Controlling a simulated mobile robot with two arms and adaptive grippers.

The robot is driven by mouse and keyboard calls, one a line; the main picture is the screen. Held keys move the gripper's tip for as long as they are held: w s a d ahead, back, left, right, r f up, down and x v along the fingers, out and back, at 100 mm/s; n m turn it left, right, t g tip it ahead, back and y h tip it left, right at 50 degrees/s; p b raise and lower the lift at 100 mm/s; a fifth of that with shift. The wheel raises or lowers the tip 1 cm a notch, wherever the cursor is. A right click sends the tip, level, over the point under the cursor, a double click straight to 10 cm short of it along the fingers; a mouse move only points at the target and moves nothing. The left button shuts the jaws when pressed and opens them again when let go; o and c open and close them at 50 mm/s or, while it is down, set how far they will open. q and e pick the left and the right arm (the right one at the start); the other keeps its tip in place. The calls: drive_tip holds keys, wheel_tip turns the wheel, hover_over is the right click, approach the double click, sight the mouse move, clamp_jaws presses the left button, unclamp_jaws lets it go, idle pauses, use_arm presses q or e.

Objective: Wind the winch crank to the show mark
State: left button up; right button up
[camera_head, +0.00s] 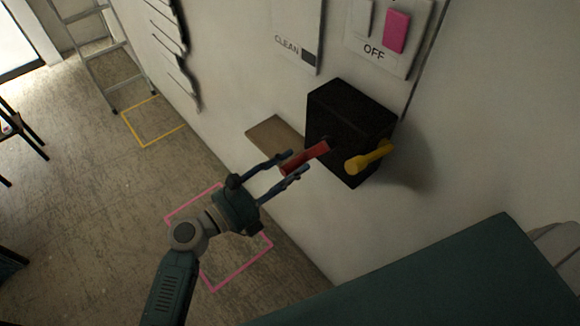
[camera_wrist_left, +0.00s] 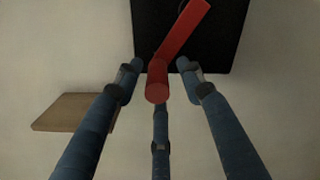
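The winch is a black box (camera_head: 345,125) on the wall. A red crank (camera_head: 310,157) sticks out of its front face. In the left wrist view, the crank's arm (camera_wrist_left: 182,30) slants down to a red grip (camera_wrist_left: 157,85) that points at the camera. My left gripper (camera_head: 294,164) is at this grip with its fingers spread around it. In the left wrist view (camera_wrist_left: 158,75), gaps show between the grip and the side fingers. A yellow lever (camera_head: 368,158) sits on the box's right side. I cannot make out a show mark. My right gripper is out of view.
A brown wall ledge (camera_head: 274,135) is just left of the box. Above are a panel with a pink switch (camera_head: 396,32) marked OFF and a CLEAN sign (camera_head: 296,30). A ladder (camera_head: 105,60) stands at the far left. Pink (camera_head: 243,265) and yellow (camera_head: 147,146) outlines mark the floor.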

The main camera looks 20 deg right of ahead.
use_arm(q)
drive_tip(key=shift+a, duration=0.2)
drive_tip(key=v, duration=1.1)
drive_tip(key=shift+a, duration=0.35)
drive_tip(key=shift+s, duration=0.1)
